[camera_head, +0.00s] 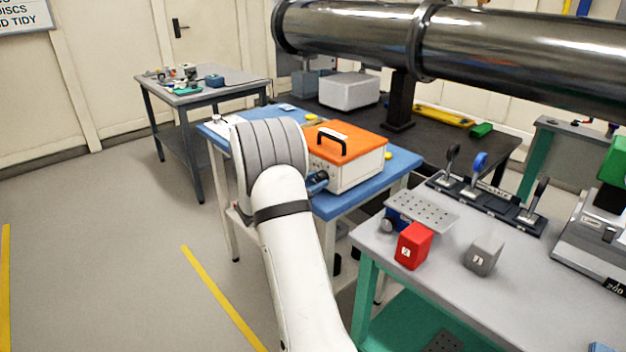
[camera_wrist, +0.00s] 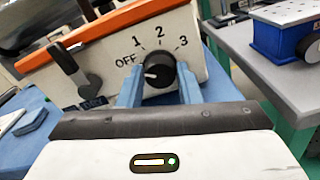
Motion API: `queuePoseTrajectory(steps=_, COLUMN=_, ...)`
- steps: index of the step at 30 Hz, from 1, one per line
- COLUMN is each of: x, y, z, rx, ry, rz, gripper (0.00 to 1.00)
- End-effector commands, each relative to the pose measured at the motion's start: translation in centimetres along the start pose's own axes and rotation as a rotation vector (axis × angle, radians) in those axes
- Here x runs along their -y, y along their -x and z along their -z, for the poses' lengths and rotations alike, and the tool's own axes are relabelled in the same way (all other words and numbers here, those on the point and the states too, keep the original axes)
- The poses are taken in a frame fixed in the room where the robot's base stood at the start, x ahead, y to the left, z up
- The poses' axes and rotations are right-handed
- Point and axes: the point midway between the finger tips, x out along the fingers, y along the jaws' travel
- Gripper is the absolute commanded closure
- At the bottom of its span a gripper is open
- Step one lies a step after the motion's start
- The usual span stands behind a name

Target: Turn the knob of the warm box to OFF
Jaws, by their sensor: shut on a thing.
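The warm box (camera_head: 352,172) is white with an orange lid (camera_head: 350,140) and a black handle; it stands on a blue-topped table. In the wrist view, its front panel (camera_wrist: 205,62) bears a round black knob (camera_wrist: 158,62) with the marks OFF, 1, 2 and 3 around it. The knob's white pointer line points left, on the OFF side of the scale. My gripper (camera_wrist: 159,74) has one blue finger on each side of the knob and is shut on it. In the head view my arm hides most of the gripper and the knob.
A black lever-like part (camera_wrist: 75,68) sits left of the knob. The grey bench (camera_head: 455,258) at right holds a red block (camera_head: 413,246), a grey block (camera_head: 484,255), a blue box and several levers. A large steel pipe (camera_head: 480,45) crosses above. The floor at left is clear.

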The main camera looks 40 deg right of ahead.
Motion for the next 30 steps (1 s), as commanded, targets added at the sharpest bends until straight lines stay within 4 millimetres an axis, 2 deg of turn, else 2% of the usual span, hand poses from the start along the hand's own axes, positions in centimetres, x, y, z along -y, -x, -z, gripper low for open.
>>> queuePoseTrajectory(steps=15, x=-0.03, y=-0.17, z=-0.19, rx=0.004, ry=0.019, rz=0.001, gripper=0.91)
queuePoseTrajectory(steps=16, x=-0.03, y=-0.18, z=-0.19, rx=0.004, ry=0.019, rz=0.001, gripper=0.68)
queuePoseTrajectory(steps=24, x=0.01, y=-0.09, z=-0.08, rx=0.002, ry=0.019, rz=0.001, gripper=0.47)
queuePoseTrajectory(steps=30, x=0.02, y=-0.04, z=-0.02, rx=0.001, ry=0.020, rz=0.001, gripper=0.47)
